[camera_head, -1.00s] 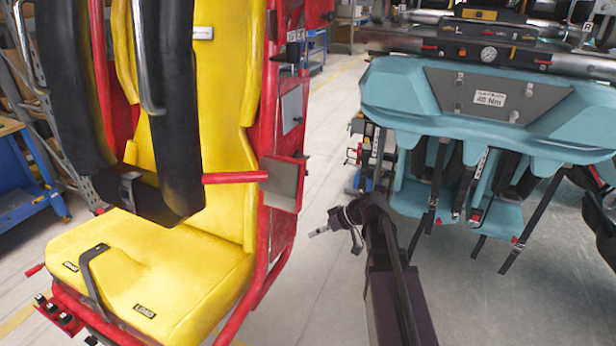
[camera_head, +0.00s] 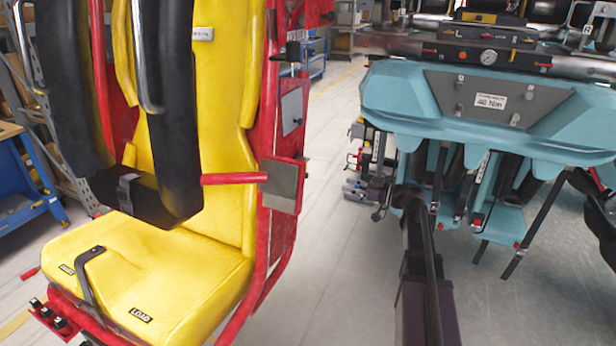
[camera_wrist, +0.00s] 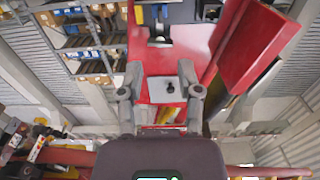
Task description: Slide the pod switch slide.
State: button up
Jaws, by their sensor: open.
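In the wrist view my gripper (camera_wrist: 161,76) is open, one finger on each side and nothing held. Between and beyond the fingertips is a red panel with a light grey plate (camera_wrist: 165,91) and a small dark knob (camera_wrist: 180,80). This may be the pod switch slide, but I cannot tell for sure. A dark bracket (camera_wrist: 158,41) is on the red structure just above it. In the head view my dark arm reaches toward the teal seat unit, and the fingers are hidden or too small to make out.
A yellow seat (camera_head: 150,280) with a red frame and black restraints stands at left. A red bar (camera_head: 235,178) sticks out from it. The teal seat unit (camera_head: 420,100) with hanging straps is at right. Bare floor (camera_head: 325,250) lies between them. A red beam (camera_wrist: 262,40) slants close by at upper right.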

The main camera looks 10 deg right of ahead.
jog(key=shift+w+a, duration=0.1)
jog(key=x, duration=1.3)
jog(key=shift+w+a+f, duration=0.1)
jog(key=shift+w+a, duration=0.1)
jog(key=shift+a, duration=0.05)
grip_shut()
jog(key=shift+s, duration=0.1)
